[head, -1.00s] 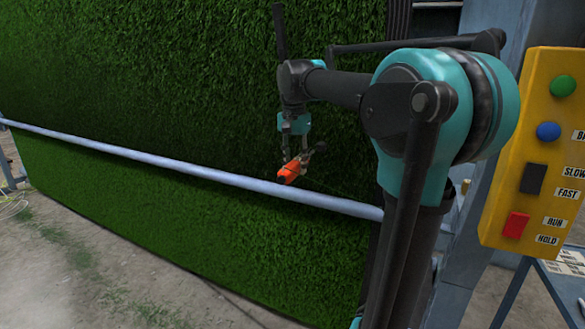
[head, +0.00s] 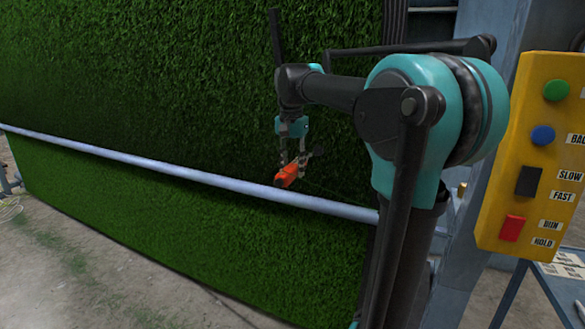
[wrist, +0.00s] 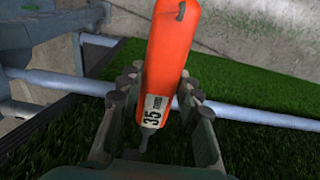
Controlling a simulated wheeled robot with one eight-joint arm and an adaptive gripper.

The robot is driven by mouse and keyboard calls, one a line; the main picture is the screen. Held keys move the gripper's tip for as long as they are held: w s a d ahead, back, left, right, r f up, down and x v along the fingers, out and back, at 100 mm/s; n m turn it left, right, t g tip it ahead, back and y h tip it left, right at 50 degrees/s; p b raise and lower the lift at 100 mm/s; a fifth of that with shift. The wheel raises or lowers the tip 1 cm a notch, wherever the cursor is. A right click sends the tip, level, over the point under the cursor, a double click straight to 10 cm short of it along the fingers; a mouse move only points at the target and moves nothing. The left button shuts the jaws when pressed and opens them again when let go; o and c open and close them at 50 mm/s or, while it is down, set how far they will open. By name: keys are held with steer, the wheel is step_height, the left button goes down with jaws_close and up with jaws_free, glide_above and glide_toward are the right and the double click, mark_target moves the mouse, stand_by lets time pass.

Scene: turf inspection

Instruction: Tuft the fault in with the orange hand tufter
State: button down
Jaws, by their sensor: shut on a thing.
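The orange hand tufter (head: 286,177) is held in my gripper (head: 292,160) in the head view, in front of the green turf (head: 180,90) and just above the pale rail. In the wrist view the tufter (wrist: 172,60) lies between the two fingers of my gripper (wrist: 155,100), with a white label reading 35 and a narrow metal end pointing toward the palm. The fingers are shut on it. I cannot make out a fault in the turf in either view.
A pale blue rail (head: 200,178) runs across the turf. A yellow control box (head: 520,150) with green and blue buttons, a black switch and a red switch stands at the right. A blue-grey post (head: 480,90) stands behind my arm. Bare ground lies at the lower left.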

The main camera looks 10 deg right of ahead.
mark_target(285, 171)
steer(key=shift+w+d+r, duration=0.2)
steer(key=shift+w+d, duration=0.25)
steer(key=shift+w, duration=0.15)
steer(key=shift+w+d+r, duration=0.2)
steer(key=shift+w+d, duration=0.2)
steer(key=shift+w, duration=0.15)
stand_by(1.0)
steer(key=shift+s+d, duration=0.1)
steer(key=shift+d, duration=0.05)
steer(key=shift+s+d, duration=0.45)
steer(key=shift+d, duration=0.15)
steer(key=shift+d, duration=0.1)
steer(key=shift+w+a, duration=0.5)
steer(key=shift+a, duration=0.4)
stand_by(0.4)
steer(key=shift+s+a+f, duration=0.35)
steer(key=shift+s+a, duration=0.4)
steer(key=shift+s, duration=0.3)
steer(key=shift+s+a+f, duration=0.4)
steer(key=shift+s+a, duration=0.35)
steer(key=shift+s, duration=0.3)
steer(key=shift+s+a+f, duration=0.35)
steer(key=shift+s+a, duration=0.4)
steer(key=shift+s, duration=0.3)
